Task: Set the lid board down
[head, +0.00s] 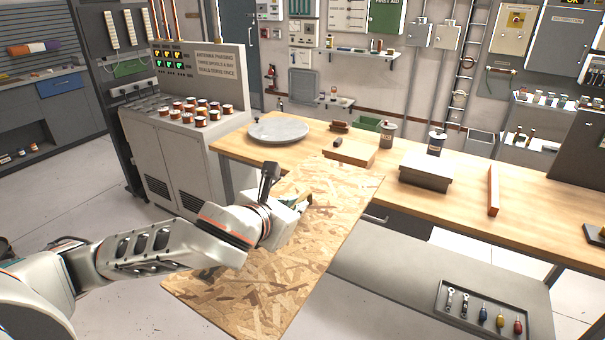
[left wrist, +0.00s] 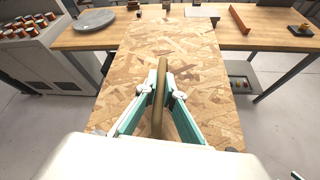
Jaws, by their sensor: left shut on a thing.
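The lid board (head: 330,215) is a large flat sheet of flake board. My left gripper (head: 303,204) is shut on the board's bar handle; in the left wrist view the fingers (left wrist: 161,92) close on the tan handle (left wrist: 160,70) from both sides. In the left wrist view the board (left wrist: 205,75) runs away from me, its far end over the wooden bench top (left wrist: 75,38). Its near part hangs out past the bench front, above the floor. I cannot tell whether the far end touches the bench.
On the bench (head: 460,190) are a round grey disc (head: 279,131), a wooden block (head: 350,151), cans (head: 387,135), a grey-topped box (head: 426,170) and an orange bar (head: 493,190). A console (head: 180,150) stands left. A tool tray (head: 482,312) lies on the lower shelf.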

